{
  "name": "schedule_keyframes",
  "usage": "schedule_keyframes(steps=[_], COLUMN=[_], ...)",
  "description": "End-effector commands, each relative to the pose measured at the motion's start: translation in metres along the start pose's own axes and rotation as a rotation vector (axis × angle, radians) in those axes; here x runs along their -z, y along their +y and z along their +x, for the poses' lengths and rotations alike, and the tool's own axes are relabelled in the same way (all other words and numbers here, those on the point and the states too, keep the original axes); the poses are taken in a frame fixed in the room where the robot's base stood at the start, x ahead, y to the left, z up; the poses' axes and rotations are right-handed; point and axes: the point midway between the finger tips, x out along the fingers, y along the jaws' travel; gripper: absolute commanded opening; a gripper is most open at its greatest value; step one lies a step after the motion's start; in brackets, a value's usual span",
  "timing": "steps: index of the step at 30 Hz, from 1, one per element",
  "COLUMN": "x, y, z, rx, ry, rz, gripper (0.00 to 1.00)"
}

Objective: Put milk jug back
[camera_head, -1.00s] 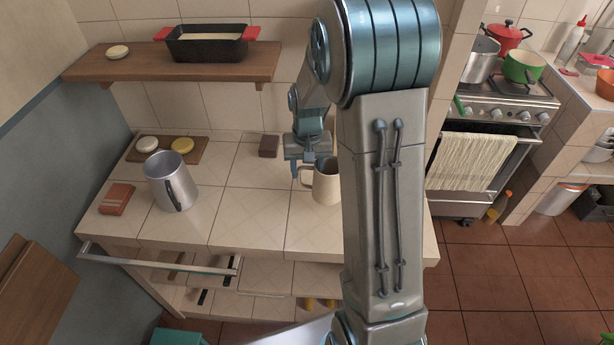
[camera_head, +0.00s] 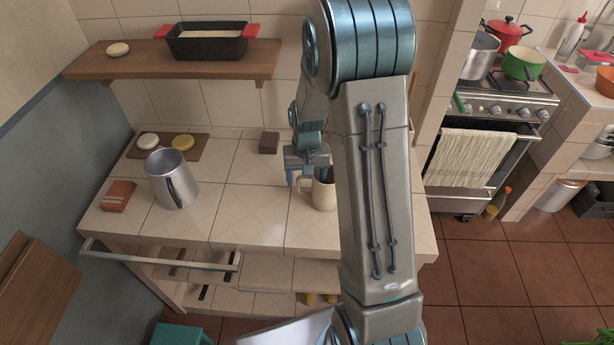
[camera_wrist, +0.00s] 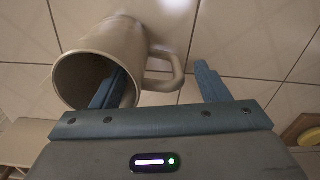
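A cream jug (camera_head: 322,196) with a side handle stands on the tiled counter, partly hidden by my arm. In the wrist view the cream jug (camera_wrist: 120,40) shows its open mouth at the left, with its handle pointing right. My gripper (camera_head: 308,178) is at the jug's handle side. In the wrist view my gripper (camera_wrist: 160,72) is open, its left finger over the jug's mouth and its right finger beyond the handle. Whether a finger touches the jug I cannot tell. A metal jug (camera_head: 170,183) stands upright farther left on the counter.
A wooden shelf (camera_head: 150,62) above holds a black pan (camera_head: 206,44) with red handles. A brown block (camera_head: 269,143), an orange-brown block (camera_head: 118,196) and a board (camera_head: 164,147) with round items lie on the counter. The counter's middle is clear.

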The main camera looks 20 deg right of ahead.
Motion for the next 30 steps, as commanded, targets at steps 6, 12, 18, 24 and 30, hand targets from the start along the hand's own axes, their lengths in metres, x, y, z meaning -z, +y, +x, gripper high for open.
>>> schedule_keyframes(steps=[6, 12, 18, 24, 30], x=[0.0, 0.001, 0.001, 0.001, -0.001], y=[0.0, 0.0, 0.0, 0.0, 0.0], z=[-0.003, -0.023, -0.065, -0.102, -0.121], rx=[0.0, 0.0, 0.0, 0.0, 0.0], ry=[0.0, 0.004, 0.006, 0.004, 0.003], rz=[0.0, 0.0, 0.0, 0.001, 0.0], gripper=[0.69, 0.69, 0.69, 0.69, 0.69])
